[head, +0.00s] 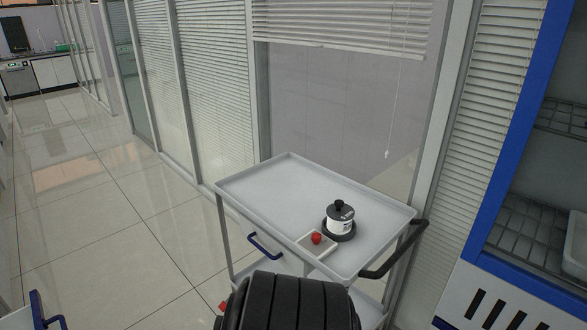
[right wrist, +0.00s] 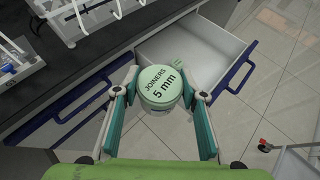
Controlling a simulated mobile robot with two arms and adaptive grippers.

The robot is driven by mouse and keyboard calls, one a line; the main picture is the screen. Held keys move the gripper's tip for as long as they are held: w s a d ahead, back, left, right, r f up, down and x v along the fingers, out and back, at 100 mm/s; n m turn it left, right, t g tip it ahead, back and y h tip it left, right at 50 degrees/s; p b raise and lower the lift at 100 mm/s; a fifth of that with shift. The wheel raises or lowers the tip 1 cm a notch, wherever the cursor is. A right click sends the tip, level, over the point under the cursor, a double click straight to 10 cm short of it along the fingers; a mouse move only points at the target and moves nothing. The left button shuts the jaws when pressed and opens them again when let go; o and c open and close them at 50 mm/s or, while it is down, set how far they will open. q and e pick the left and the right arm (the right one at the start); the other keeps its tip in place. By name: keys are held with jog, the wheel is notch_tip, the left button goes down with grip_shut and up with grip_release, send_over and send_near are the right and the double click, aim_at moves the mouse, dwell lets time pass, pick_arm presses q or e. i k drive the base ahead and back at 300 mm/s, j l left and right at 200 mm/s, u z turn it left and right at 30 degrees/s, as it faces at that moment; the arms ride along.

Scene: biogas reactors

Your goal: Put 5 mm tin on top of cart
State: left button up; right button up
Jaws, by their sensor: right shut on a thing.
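The 5 mm tin (right wrist: 161,86) is a round pale green tin whose lid reads "JOINERS 5 mm". In the right wrist view my right gripper (right wrist: 161,97) is shut on it, with a finger on each side. The tin is held with its lid facing the camera. The cart (head: 265,189) is grey-white with a flat rimmed top and a black handle at its right end, and stands by the glass wall in the head view. Neither gripper shows in the head view. My left gripper is in no view.
On the cart top, a black-lidded white container (head: 340,219) stands on a dark round base beside a red item (head: 316,238) in a small tray. The top's left half is clear. An open drawer (right wrist: 197,62) with a blue handle (right wrist: 243,68) lies beyond the tin. Open floor extends left.

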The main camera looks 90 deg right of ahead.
aim_at(262, 192)
jog(key=z, duration=1.85)
